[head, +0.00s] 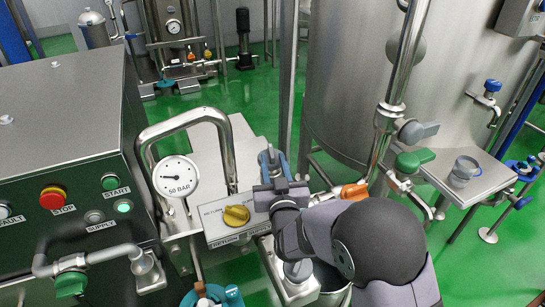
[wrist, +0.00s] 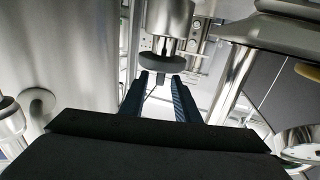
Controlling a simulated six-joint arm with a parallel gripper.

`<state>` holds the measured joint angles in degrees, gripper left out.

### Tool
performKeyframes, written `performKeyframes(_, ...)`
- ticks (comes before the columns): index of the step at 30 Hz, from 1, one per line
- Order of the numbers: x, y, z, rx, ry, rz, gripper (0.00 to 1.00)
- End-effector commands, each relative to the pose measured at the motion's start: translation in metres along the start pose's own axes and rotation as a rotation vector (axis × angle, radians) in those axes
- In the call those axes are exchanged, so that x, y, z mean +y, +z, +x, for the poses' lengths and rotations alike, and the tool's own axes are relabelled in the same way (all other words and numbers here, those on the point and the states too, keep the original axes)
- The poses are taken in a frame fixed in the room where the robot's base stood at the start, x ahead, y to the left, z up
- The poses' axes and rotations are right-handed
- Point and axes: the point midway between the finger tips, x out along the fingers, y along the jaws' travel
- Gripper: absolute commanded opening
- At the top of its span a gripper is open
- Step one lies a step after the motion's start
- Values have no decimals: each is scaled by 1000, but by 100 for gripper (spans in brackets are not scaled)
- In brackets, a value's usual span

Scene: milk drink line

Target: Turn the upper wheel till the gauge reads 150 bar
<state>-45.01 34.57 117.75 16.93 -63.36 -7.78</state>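The gauge (head: 176,176) has a white round dial with "BAR" lettering and stands beside the bent steel pipe; its needle is too small to read surely. My gripper (head: 270,157) is right of the gauge, beyond the yellow knob, fingers pointing away from my arm. In the wrist view its two blue fingers (wrist: 162,82) are apart. A dark round wheel (wrist: 163,62) sits under a steel cylinder just beyond the fingertips, with a small dark stub between them. Whether the fingers touch it I cannot tell. In the head view the wheel is not clearly seen.
A yellow knob (head: 236,215) on a labelled plate is left of my gripper. The bent steel pipe (head: 205,118) arches over the gauge. A control box (head: 62,130) with buttons stands left. A big steel tank (head: 385,60) and an orange-handled valve (head: 354,190) are right.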

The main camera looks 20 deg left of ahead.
Motion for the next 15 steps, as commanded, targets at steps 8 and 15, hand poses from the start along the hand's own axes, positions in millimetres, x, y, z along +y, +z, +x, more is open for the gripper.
performKeyframes(8, 0, -1, 18, 1, -1, 0, 29)
performKeyframes(15, 0, 0, 20, 0, -1, 0, 29)
